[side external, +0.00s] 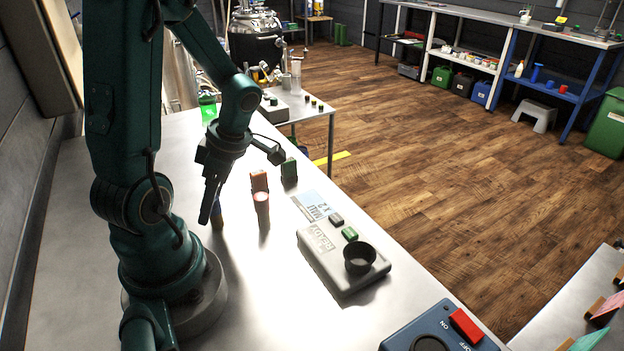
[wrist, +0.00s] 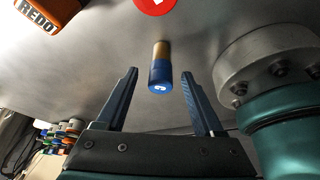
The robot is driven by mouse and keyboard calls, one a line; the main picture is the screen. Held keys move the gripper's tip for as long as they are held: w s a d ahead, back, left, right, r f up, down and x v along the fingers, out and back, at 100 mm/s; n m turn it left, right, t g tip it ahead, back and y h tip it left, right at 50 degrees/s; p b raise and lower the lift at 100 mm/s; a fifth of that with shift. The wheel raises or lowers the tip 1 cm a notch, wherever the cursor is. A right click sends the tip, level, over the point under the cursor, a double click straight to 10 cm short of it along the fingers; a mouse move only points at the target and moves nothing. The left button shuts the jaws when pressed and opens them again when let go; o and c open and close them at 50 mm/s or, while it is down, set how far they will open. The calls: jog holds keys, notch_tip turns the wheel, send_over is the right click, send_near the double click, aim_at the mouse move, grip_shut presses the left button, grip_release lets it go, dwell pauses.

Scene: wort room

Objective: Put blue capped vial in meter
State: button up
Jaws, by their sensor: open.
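The blue capped vial (wrist: 159,70) stands on the bench, its amber body below a blue cap with a white mark. In the wrist view it lies between the lines of my two fingers, with clear gaps on both sides. My gripper (wrist: 158,78) is open and empty. In the side view my gripper (side external: 211,198) points down at the vial (side external: 217,218), which it partly hides. The meter (side external: 318,262) is a pale grey box to the right, with a READY label, a green button, a grey button and a dark round cup (side external: 359,256).
A red-topped vial (side external: 262,203) stands near an orange REDO block (side external: 259,181), between my gripper and the meter. A green block (side external: 289,170) stands behind. A MALT card (side external: 314,206) lies beyond the meter. A blue ON/OFF device (side external: 398,341) sits at the front.

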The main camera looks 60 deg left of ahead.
jog(key=shift+c, duration=0.3)
grip_shut()
jog(key=shift+r, duration=0.1)
